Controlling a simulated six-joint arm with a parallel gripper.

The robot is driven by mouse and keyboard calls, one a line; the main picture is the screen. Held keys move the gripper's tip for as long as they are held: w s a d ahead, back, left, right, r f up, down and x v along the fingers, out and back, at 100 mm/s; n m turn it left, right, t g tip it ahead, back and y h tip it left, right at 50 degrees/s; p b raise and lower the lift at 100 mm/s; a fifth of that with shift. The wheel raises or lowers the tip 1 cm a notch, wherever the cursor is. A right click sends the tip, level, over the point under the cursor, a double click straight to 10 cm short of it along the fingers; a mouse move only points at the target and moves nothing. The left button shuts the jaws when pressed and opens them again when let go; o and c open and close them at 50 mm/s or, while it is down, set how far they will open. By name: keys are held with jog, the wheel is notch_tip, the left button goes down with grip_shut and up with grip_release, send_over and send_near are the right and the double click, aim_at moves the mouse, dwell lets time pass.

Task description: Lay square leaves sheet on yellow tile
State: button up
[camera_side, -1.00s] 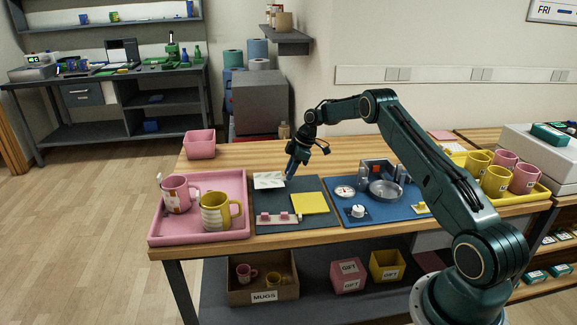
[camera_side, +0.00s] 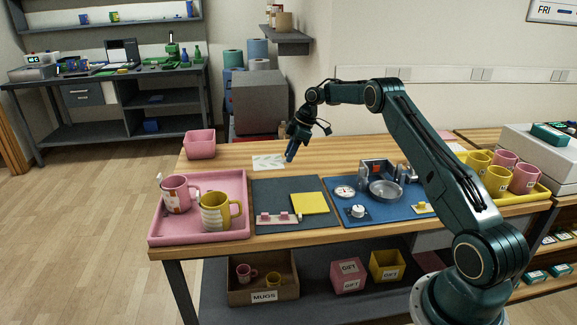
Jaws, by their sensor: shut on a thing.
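The square leaves sheet (camera_side: 268,161) is white with faint greenish marks. It shows beyond the far edge of the dark mat, against the wooden table. My gripper (camera_side: 290,159) is shut on the sheet at its right edge and points down. The sheet looks raised, but its exact height is hard to tell. The yellow tile (camera_side: 310,203) lies flat on the right part of the dark mat (camera_side: 275,190), with its top bare. My gripper is behind and to the left of the tile, apart from it.
A pink tray (camera_side: 239,187) with a pink mug (camera_side: 176,193) and a yellow mug (camera_side: 215,211) stands left of the mat. A small rack with pink pieces (camera_side: 277,218) sits at the mat's front. A blue mat (camera_side: 400,209) with a press and round plate lies right.

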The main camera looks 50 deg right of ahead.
jog(key=s+f, duration=0.3)
jog(key=s, duration=1.3)
jog(key=shift+s+d+f, duration=0.15)
jog(key=shift+s+f, duration=0.05)
jog(key=shift+s, duration=0.2)
jog(key=shift+f, duration=0.25)
jog(key=shift+f, duration=2.5)
